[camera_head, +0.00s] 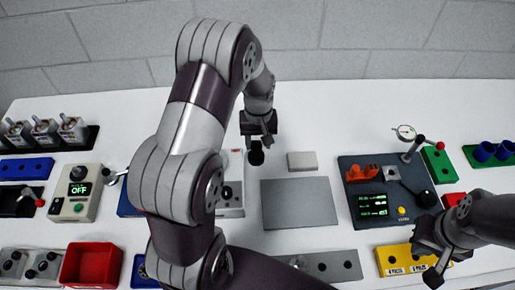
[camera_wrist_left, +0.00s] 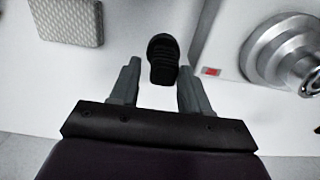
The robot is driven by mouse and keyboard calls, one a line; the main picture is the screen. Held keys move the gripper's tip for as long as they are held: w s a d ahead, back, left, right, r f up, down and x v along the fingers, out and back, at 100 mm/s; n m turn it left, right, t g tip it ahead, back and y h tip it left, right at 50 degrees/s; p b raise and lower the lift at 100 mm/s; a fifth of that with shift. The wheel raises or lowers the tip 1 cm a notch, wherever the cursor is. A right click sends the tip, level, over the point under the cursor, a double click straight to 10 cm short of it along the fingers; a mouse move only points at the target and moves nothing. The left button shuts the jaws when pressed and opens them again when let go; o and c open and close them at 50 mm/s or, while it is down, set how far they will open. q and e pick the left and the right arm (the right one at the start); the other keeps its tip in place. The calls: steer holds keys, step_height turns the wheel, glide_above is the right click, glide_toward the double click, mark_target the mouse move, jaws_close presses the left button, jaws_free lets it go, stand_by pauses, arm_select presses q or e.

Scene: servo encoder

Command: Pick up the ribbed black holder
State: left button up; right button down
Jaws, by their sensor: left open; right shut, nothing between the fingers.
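The ribbed black holder (camera_wrist_left: 163,60) shows in the left wrist view on the white table, just ahead of and partly between the fingertips. In the head view the holder (camera_head: 256,156) is a small dark shape below my left gripper (camera_head: 258,136). My left gripper (camera_wrist_left: 158,84) is open, with one finger on each side of the holder's near end and white table visible between holder and fingers. My right gripper (camera_head: 432,266) is shut and empty at the lower right, over the yellow block (camera_head: 398,259).
A light grey block (camera_head: 302,161) and a grey plate (camera_head: 299,203) lie right of the holder. A white device (camera_head: 232,198) stands just left, partly behind my left arm. A dark panel with green displays (camera_head: 372,206) stands further right. The table behind the holder is clear.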

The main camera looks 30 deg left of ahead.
mark_target(256, 144)
arm_select(q)
steer(key=f, duration=0.4)
steer(key=shift+s+a+p, duration=0.15)
steer(key=shift+a+p, duration=0.25)
steer(key=shift+d+f, duration=0.1)
steer(key=shift+f, duration=0.05)
steer(key=c, duration=0.7)
